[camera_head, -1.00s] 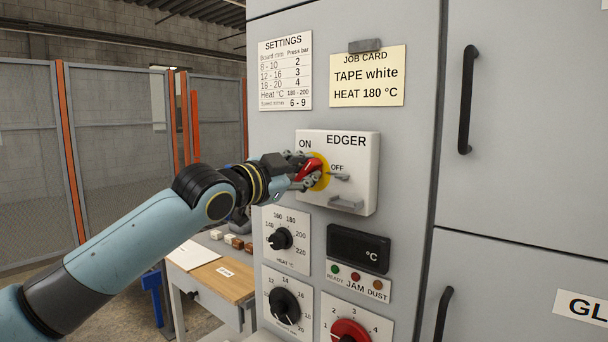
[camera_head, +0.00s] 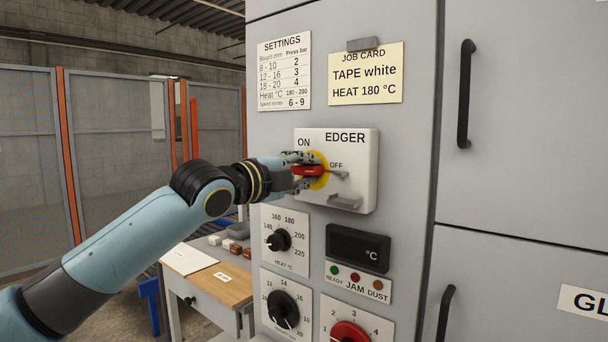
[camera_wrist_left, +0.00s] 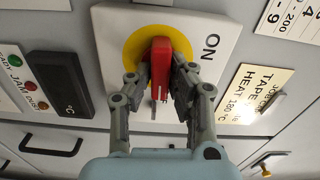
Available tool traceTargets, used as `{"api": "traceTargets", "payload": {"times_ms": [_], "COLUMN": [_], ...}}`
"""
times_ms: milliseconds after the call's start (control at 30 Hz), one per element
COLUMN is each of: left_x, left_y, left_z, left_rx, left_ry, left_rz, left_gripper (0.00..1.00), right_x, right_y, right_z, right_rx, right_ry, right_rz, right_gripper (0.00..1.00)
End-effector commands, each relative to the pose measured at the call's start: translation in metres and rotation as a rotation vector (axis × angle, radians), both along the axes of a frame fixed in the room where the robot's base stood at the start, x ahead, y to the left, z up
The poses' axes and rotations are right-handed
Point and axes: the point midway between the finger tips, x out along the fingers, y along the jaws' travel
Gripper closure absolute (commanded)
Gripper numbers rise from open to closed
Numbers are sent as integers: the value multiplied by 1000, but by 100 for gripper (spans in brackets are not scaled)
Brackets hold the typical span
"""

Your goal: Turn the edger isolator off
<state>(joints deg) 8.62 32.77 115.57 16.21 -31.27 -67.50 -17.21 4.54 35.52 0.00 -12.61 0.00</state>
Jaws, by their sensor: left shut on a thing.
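The edger isolator is a white box (camera_head: 359,160) on the grey cabinet, marked ON at upper left and OFF on the right. Its red handle (camera_head: 308,171) sits on a yellow disc (camera_head: 322,181) and lies about level in the head view. My left gripper (camera_head: 303,169) is shut on the red handle, one finger on each side. A grey metal tab shows beside the disc. My right gripper is in neither view.
Below the box are a heat dial (camera_head: 280,240), a second black dial (camera_head: 284,308), a dark °C display (camera_head: 358,249) and a red dial (camera_head: 349,332). A job card (camera_head: 366,76) hangs above. A bench (camera_head: 232,285) stands at lower left, with a mesh fence behind.

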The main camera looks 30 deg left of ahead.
Motion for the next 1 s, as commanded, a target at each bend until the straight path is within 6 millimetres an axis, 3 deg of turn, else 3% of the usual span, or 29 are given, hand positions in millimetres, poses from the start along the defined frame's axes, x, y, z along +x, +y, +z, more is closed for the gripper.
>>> {"api": "traceTargets", "payload": {"times_ms": [733,767,800,900,1000], "left_x": [0,0,0,0,0], "left_y": [0,0,0,0,0], "left_z": [-3,-3,-3,-2,-2], "left_rx": [80,80,80,80,80], "left_ry": [-1,-1,-1,-2,-3], "left_rz": [1,1,1,1,0], "left_gripper": [100,78,73,60,60], "right_x": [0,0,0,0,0], "right_y": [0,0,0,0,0], "right_z": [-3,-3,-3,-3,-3], "right_rx": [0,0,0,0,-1], "right_ry": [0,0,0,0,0], "right_rz": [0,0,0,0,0], "right_gripper": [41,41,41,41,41]}}
